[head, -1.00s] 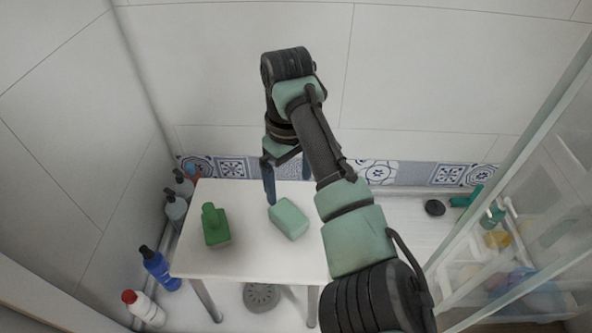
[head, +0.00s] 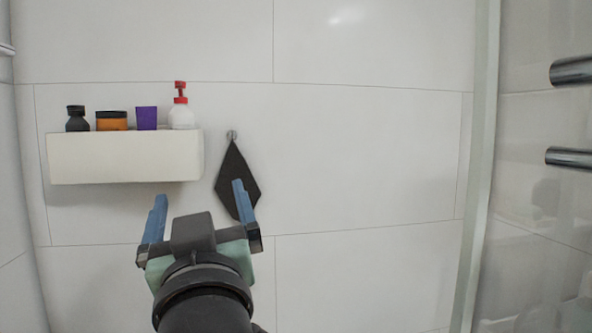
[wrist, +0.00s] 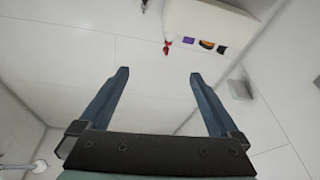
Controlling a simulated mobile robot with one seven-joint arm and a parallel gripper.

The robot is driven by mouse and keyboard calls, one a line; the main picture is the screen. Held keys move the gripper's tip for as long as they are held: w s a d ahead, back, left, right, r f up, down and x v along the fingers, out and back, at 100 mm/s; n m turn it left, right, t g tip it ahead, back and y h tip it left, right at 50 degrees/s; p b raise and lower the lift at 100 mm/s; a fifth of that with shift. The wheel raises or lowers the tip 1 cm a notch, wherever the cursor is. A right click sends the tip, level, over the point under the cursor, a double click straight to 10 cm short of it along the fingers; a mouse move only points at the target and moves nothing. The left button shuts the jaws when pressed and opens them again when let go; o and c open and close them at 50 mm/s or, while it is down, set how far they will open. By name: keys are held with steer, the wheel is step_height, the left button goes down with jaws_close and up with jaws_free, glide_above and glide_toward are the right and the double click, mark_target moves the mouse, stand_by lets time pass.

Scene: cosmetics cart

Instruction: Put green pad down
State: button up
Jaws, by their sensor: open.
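My gripper (head: 200,192) is open and empty, with its two blue fingers pointing up in front of the white tiled wall in the head view. In the wrist view my gripper (wrist: 158,73) also has its fingers wide apart, with nothing between them. The green pad shows in neither current view. The small table is also out of view now.
A white wall shelf (head: 124,160) holds a black bottle (head: 77,119), an orange jar (head: 111,121), a purple container (head: 146,118) and a white bottle with a red pump (head: 181,113). A dark cloth (head: 236,180) hangs behind my gripper. A glass panel edge (head: 480,170) stands right.

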steer(key=s+d+r+m+t+h, duration=0.2)
steer(key=s+d+r+t+h, duration=0.1)
steer(key=s, duration=0.4)
steer(key=s+d+r+m+t+h, duration=0.3)
steer(key=s+d+r+t, duration=0.1)
steer(key=s+d+r, duration=0.2)
steer(key=shift+s+d+r+h, duration=0.3)
steer(key=shift+s+d, duration=0.2)
steer(key=shift+d, duration=0.45)
